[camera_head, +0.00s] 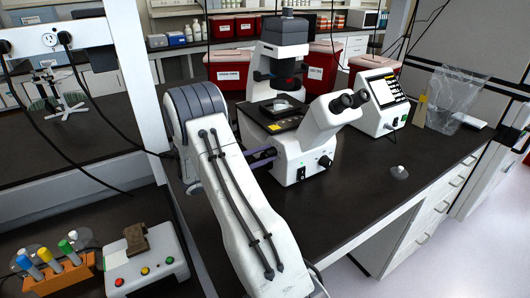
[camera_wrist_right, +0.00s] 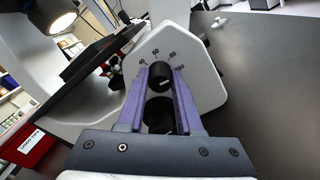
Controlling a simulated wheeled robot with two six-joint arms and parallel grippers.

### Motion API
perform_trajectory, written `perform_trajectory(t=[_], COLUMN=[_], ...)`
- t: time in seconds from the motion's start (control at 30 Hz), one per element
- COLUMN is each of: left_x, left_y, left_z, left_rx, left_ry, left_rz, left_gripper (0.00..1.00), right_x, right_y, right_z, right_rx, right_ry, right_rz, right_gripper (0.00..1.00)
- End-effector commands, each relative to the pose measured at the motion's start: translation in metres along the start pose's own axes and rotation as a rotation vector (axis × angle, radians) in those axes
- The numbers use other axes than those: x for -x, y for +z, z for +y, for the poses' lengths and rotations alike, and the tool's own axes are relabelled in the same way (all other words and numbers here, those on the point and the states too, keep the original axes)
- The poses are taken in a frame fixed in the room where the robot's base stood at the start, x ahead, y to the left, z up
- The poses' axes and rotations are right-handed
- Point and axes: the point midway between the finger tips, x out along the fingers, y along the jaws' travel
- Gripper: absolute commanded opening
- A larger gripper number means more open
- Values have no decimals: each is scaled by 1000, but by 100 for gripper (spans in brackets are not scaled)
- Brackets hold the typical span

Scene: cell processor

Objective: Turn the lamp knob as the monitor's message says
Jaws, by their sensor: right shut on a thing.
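The white microscope (camera_head: 310,135) stands on the dark bench. Its lamp knob (camera_wrist_right: 160,76) is a black dial with a white mark, on the microscope's white side panel. A printed scale around it shows 60, 80 and 100; the white mark points roughly toward the right. My right gripper (camera_wrist_right: 160,70) has its purple fingers on both sides of the knob and is shut on it. In the head view my right gripper (camera_head: 268,156) reaches the microscope's left side, where the knob is hidden. The monitor (camera_head: 385,90) stands right of the microscope; its text is too small to read.
A second black knob (camera_wrist_right: 158,114) shows between my fingers, nearer the wrist. Red bins (camera_head: 229,66) stand behind the microscope. A control box (camera_head: 147,262) and a tube rack (camera_head: 58,277) are at lower left. The bench's right front is mostly clear.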

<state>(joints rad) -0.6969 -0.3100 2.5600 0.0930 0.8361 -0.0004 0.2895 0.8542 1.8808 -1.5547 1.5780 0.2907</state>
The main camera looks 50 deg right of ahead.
Motion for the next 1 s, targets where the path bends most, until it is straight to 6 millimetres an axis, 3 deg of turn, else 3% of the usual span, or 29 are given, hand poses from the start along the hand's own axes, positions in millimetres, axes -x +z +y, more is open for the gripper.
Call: perform_trajectory(t=[1.0], left_x=[66], left_y=[-4], left_z=[5], left_rx=[0], left_ry=[0], left_rz=[0], left_gripper=[68], right_x=[0], right_y=[2], right_z=[1], right_rx=[959], right_ry=[-1], right_rz=[1], right_gripper=[0])
